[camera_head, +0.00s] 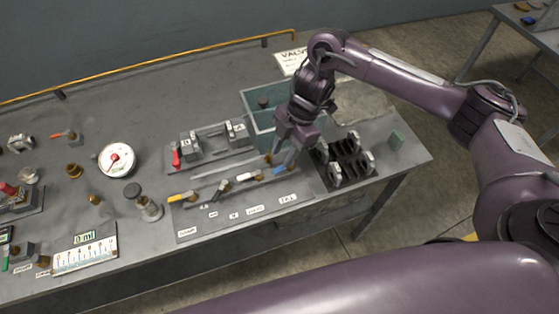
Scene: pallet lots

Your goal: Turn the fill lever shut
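A grey valve board (215,226) lies near the front edge of the bench. It carries a row of levers with yellow, black, white and blue handles, with small white labels in front. The labels are too small to read surely, so I cannot tell which is the fill lever. My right gripper (283,156) points down over the board's right end, just above the blue-handled lever (281,169). Its fingers look apart, with nothing held between them. I cannot tell whether a fingertip touches the lever. The white-handled lever (246,176) is just left of the gripper. My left gripper is out of view.
A teal open bin (262,97) stands behind the gripper. A black rack (347,162) is at the right. A plate with red-handled valve parts (176,158), a round gauge (117,159) and a grey stamp-like knob (150,210) lie left. A yellow rail runs along the back.

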